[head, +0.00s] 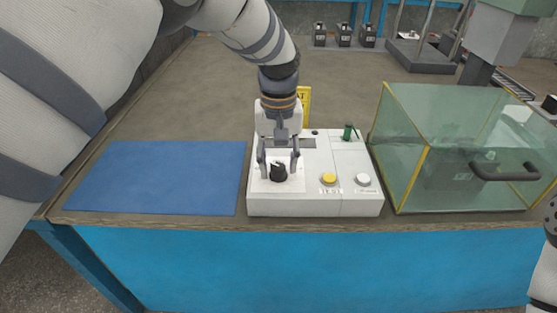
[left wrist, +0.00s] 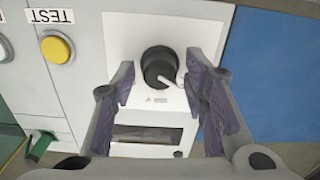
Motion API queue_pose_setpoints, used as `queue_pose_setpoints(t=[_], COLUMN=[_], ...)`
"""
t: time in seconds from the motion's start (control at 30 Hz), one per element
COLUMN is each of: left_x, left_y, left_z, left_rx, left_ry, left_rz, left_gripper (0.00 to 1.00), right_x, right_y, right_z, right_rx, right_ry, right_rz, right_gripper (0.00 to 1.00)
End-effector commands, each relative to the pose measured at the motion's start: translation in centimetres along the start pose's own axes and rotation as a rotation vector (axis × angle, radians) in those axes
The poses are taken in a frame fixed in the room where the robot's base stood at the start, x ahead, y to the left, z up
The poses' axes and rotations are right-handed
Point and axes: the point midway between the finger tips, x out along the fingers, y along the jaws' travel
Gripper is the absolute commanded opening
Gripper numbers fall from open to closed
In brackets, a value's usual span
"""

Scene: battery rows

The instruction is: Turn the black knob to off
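The black knob (head: 278,171) sits on the white panel at the left of the white test box (head: 350,205). In the left wrist view the knob (left wrist: 158,68) shows a pale pointer toward its lower right. My left gripper (head: 278,168) is over the knob, with one finger on each side. In the left wrist view its fingers (left wrist: 160,85) are apart and a gap shows between them and the knob, so it is open and empty. A small display window (left wrist: 147,132) lies beside the knob. Only a bit of my right arm may show at the right edge; its gripper is out of view.
A yellow button (head: 329,179), a white button (head: 363,180) and a green lever (head: 348,132) are on the box. A blue mat (head: 160,178) lies left. A clear, yellow-edged case (head: 400,150) with a dark handle stands right. Several batteries (head: 343,35) stand at the back.

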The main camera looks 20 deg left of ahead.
Motion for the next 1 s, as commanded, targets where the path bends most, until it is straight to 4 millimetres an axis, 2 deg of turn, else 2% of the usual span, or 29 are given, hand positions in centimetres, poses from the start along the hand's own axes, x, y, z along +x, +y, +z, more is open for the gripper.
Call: queue_pose_setpoints(t=[0.33, 0.43, 0.7, 0.83, 1.0], left_x=[-0.6, -2.7, -9.7, -11.5, -12.1], left_y=[0.0, 0.1, 0.0, 0.0, 0.0], left_z=[-0.1, -0.2, -0.1, -0.1, 0.0], left_rx=[0.001, 0.001, 0.001, 0.001, 0.001], left_ry=[0.003, 0.007, 0.005, 0.003, 0.001], left_rz=[0.001, 0.003, 0.003, 0.002, 0.0], left_gripper=[0.48, 0.48, 0.48, 0.48, 0.48], right_x=[0.0, 0.0, 0.0, 0.0, 0.0], right_y=[0.0, 0.0, 0.0, 0.0, 0.0], right_z=[0.0, 0.0, 0.0, 0.0, 0.0], right_rx=[0.0, 0.0, 0.0, 0.0, 0.0], right_ry=[0.0, 0.0, 0.001, 0.0, 0.0], right_rz=[0.0, 0.0, 0.0, 0.0, 0.0], right_gripper=[0.0, 0.0, 0.0, 0.0, 0.0])
